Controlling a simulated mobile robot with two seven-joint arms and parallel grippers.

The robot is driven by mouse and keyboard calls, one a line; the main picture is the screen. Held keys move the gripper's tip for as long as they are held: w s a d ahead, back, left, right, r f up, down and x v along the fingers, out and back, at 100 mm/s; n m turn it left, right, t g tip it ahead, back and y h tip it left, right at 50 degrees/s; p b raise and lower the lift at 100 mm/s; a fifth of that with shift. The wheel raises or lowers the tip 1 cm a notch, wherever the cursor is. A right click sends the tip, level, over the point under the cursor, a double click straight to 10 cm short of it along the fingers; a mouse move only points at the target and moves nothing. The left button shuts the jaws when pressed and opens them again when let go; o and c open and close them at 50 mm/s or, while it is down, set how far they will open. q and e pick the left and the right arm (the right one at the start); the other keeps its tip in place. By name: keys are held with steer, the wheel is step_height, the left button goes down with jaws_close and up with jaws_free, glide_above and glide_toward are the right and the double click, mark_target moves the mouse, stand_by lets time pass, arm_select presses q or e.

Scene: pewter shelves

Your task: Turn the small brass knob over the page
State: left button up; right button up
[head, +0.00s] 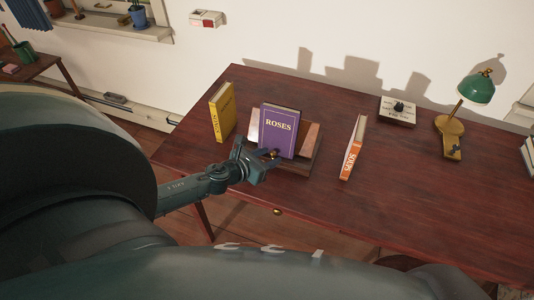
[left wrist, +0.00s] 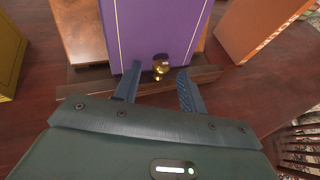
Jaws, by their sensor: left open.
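A small brass knob (left wrist: 160,68) sits at the lower edge of a purple book (left wrist: 152,25), low on a wooden bookstand (left wrist: 75,86). In the head view the purple book (head: 281,128), titled ROSES, leans upright on the bookstand (head: 313,140). The knob (head: 272,154) shows small there, partly covered by my gripper. My left gripper (head: 268,160) is at the stand's front. In the left wrist view its fingers (left wrist: 157,82) are open and empty, with the knob just beyond and between the tips. I cannot tell whether they touch it. No open page shows.
A yellow book (head: 222,112) stands left of the bookstand, and an orange-spined book (head: 352,149) right of it. A small box with a black knob (head: 398,109) and a green lamp (head: 476,89) are farther right. A drawer knob (head: 278,211) is on the desk front.

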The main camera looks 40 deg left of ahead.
arm_select(q)
steer(key=b+v, duration=0.1)
steer(key=v, duration=1.2)
steer(key=shift+r, duration=0.1)
steer(key=s+d+f+n+g, duration=0.1)
steer(key=s+d+f+n, duration=0.1)
steer(key=d+n, duration=0.4)
steer(key=s+d+f+n+g, duration=0.1)
steer(key=d+n, duration=0.5)
steer(key=n, duration=1.1)
steer(key=s+d+f+n+g, duration=0.1)
steer(key=s+d+f+n, duration=0.2)
steer(key=n, duration=0.9)
steer(key=s+d, duration=0.1)
steer(key=d, duration=0.2)
steer(key=shift+d+h, duration=0.3)
steer(key=shift+d, duration=0.05)
steer(key=shift+f, duration=0.15)
